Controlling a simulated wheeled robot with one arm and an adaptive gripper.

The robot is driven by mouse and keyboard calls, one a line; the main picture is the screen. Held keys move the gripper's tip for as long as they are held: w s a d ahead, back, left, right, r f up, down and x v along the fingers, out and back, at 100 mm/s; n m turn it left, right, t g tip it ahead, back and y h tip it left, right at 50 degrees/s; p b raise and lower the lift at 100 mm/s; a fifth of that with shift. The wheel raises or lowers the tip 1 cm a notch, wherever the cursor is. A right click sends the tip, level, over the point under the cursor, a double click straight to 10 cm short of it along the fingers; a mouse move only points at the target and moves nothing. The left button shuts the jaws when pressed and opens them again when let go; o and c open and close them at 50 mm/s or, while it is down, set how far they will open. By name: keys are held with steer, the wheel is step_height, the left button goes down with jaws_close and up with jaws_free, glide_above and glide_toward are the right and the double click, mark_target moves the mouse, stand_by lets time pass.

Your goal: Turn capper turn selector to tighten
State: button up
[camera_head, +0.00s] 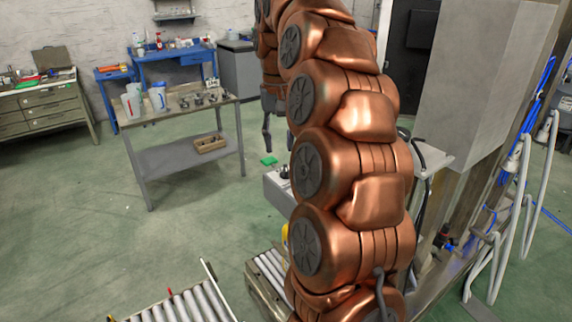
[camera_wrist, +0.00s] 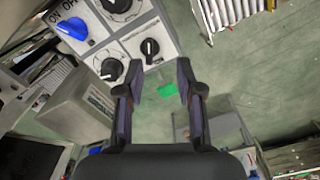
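In the wrist view a grey control panel (camera_wrist: 152,28) carries three black knobs and a blue switch (camera_wrist: 73,28) with ON and OFF lettering. One black knob (camera_wrist: 150,47) with a white pointer line is nearest my gripper. Another black knob (camera_wrist: 111,68) lies to its left, and a third (camera_wrist: 117,5) is at the top edge. The other labels are too small to read, so I cannot tell which knob is the turn selector. My gripper (camera_wrist: 159,75) is open and empty, its fingers apart from the knobs.
Roller conveyors (camera_head: 185,308) stand at the bottom of the head view. A metal table (camera_head: 180,112) with cups stands at left. A large grey column (camera_head: 470,90) stands at right. Floor between is clear.

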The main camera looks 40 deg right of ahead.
mark_target(286, 167)
steer(key=shift+w+d+m, duration=0.15)
steer(key=shift+d+m, duration=0.05)
steer(key=shift+d, duration=0.4)
steer(key=shift+w+d+m, duration=0.15)
steer(key=shift+d+m, duration=0.05)
steer(key=shift+d, duration=0.4)
steer(key=shift+f, duration=1.3)
steer(key=shift+f+p, duration=0.55)
steer(key=shift+f, duration=1.9)
jaws_close()
